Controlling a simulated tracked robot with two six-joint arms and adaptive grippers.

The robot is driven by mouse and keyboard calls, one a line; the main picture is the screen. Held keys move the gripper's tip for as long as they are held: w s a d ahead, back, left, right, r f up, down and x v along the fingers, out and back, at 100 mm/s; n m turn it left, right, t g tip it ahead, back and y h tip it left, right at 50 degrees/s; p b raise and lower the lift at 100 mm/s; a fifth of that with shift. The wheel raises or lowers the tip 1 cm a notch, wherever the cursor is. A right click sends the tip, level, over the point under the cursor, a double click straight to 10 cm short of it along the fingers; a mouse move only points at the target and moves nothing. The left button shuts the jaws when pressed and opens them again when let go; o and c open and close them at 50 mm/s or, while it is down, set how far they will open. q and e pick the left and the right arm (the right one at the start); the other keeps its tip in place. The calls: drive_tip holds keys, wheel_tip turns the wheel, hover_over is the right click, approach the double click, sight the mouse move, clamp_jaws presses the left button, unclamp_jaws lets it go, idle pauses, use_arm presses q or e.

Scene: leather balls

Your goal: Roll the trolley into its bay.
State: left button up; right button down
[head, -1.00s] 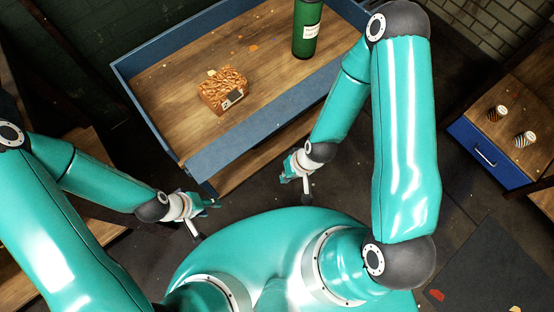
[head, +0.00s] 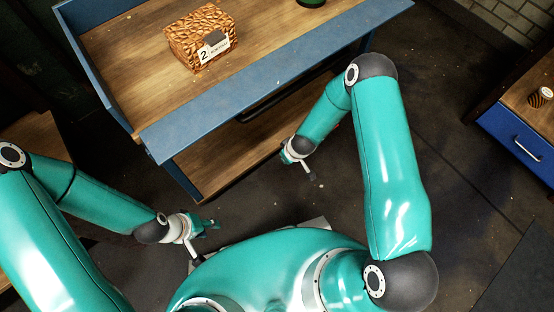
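The trolley (head: 265,84) has blue edges, a wooden top and a lower wooden shelf, and stands ahead of me in the upper middle of the head view. A nut-patterned box (head: 203,38) with a label sits on its top, and the base of a green canister (head: 312,2) shows at the upper edge. My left gripper (head: 212,224) is in front of the trolley's near left corner, apart from it. My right gripper (head: 287,153) is low by the trolley's near side; contact cannot be told. Both gripper openings are too small to read. No bay can be made out.
A blue-drawered wooden cabinet (head: 514,139) with a striped cup (head: 540,97) stands at the right. A wooden surface (head: 52,142) is at the left, partly behind my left arm. Dark floor (head: 460,150) is clear between the trolley and the cabinet.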

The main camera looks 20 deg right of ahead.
use_arm(q)
drive_tip(key=shift+f+b, duration=2.55)
drive_tip(key=shift+f, duration=0.1)
use_arm(e)
drive_tip(key=w+a+f, duration=0.2)
drive_tip(key=w+f, duration=0.4)
drive_tip(key=f, duration=0.3)
drive_tip(key=shift+w+a+f, duration=0.2)
drive_tip(key=shift+w+f, duration=0.05)
drive_tip(key=shift+f, duration=0.05)
